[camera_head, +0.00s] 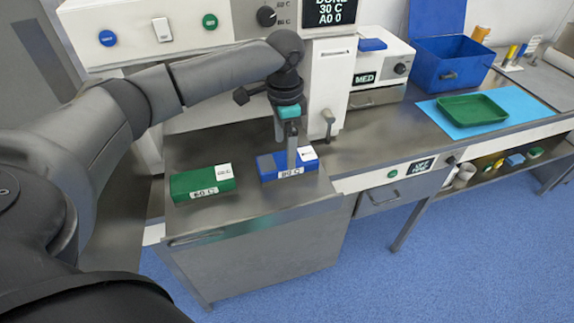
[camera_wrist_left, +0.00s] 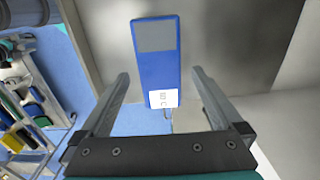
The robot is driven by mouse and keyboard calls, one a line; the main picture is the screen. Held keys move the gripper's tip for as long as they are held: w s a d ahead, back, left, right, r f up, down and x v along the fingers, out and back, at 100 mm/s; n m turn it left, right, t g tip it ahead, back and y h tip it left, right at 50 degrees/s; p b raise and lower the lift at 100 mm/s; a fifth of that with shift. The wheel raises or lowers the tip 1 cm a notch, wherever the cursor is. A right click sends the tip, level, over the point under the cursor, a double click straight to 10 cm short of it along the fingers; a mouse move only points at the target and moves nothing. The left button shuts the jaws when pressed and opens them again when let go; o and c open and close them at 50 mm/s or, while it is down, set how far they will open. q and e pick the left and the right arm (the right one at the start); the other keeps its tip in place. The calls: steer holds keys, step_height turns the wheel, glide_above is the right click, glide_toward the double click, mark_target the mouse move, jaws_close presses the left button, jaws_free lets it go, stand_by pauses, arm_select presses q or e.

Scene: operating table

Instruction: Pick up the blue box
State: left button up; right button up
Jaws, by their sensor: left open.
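The blue box (camera_head: 269,166) lies on the metal cabinet top in the head view, with a white label on its front and a white tag on top. My left gripper (camera_head: 292,160) points down over it and hides part of it. In the left wrist view the blue box (camera_wrist_left: 156,70) lies ahead of the open, empty fingers of my left gripper (camera_wrist_left: 160,82), between their lines. I cannot tell the exact height of the fingertips over the box. My right gripper is not in view.
A green box (camera_head: 195,185) lies to the left on the same metal top (camera_head: 240,210). A machine with buttons stands behind. To the right are a blue bin (camera_head: 455,62) and a green tray (camera_head: 472,110) on a light blue mat (camera_head: 520,104).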

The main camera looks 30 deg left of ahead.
arm_select(q)
steer(key=f, duration=0.5)
steer(key=shift+w+d+f, duration=0.1)
steer(key=shift+d+f, duration=0.1)
steer(key=shift+f, duration=0.2)
steer(key=shift+r, duration=0.1)
jaws_close()
stand_by(0.4)
